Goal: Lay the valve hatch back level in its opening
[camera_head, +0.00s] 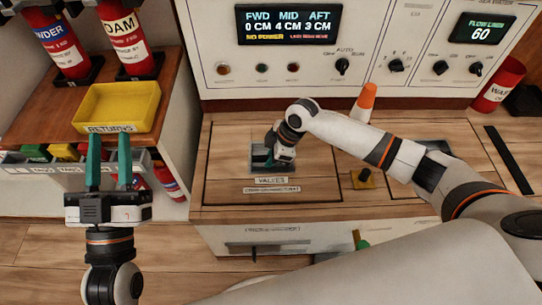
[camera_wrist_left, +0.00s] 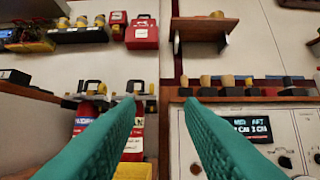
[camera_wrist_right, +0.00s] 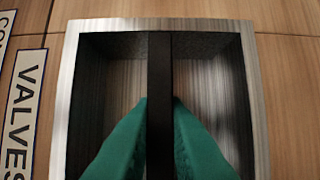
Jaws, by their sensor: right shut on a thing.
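The valve opening is a square recess with a brushed-metal frame (camera_wrist_right: 70,110), set in the wooden bench top behind the VALVES label (camera_head: 271,181). A narrow dark strip (camera_wrist_right: 159,60) stands across the middle of the recess in the right wrist view; it looks like the valve hatch seen edge-on, not lying level. My right gripper (camera_head: 270,154) reaches down into the opening. Its green fingers close on the strip from both sides. The arm partly hides the opening in the head view. My left gripper (camera_head: 109,141) is open and empty, in front of the yellow returns tray.
The yellow returns tray (camera_head: 118,107) sits on the wooden shelf at left, with red extinguishers (camera_head: 122,38) behind. A control panel (camera_head: 300,75) stands behind the bench.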

